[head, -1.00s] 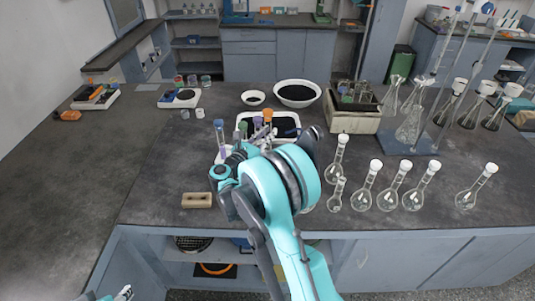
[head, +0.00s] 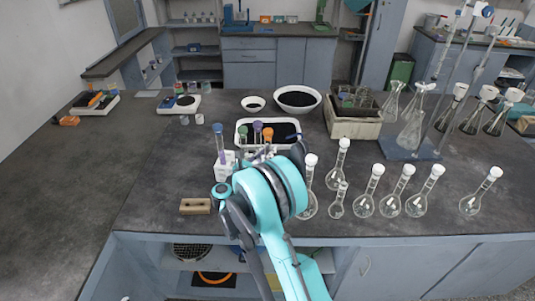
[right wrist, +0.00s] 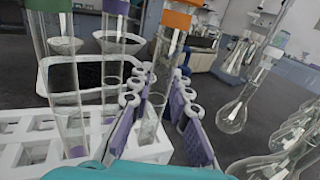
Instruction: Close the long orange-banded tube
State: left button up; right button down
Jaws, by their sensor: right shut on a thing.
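The long orange-banded tube (right wrist: 166,52) stands between the fingers of my right gripper (right wrist: 160,88) in the right wrist view. The gripper is shut on it, below the orange band. The tube is clear glass; its top end is cut off by the frame. Only a sliver of my left gripper (head: 125,298) shows at the bottom edge.
A green-banded tube (right wrist: 62,75) and a purple-banded tube (right wrist: 113,45) stand left of the gripper. A blue-topped tube (head: 218,143) is at the rack's left. A white tray (head: 240,128) lies behind. Several round flasks (head: 365,200) stand to the right.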

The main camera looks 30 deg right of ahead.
jog(key=c, duration=1.8)
grip_release()
jog(key=shift+f, duration=0.15)
jog(key=o, duration=0.4)
jog(key=shift+c, duration=0.2)
jog(key=shift+s+a+r, duration=0.1)
jog(key=shift+a+r, duration=0.15)
jog(key=shift+a, duration=0.05)
jog(key=p+v, duration=0.2)
jog(key=v, duration=0.9)
jog(key=shift+a, duration=0.15)
jog(key=shift+s, duration=0.15)
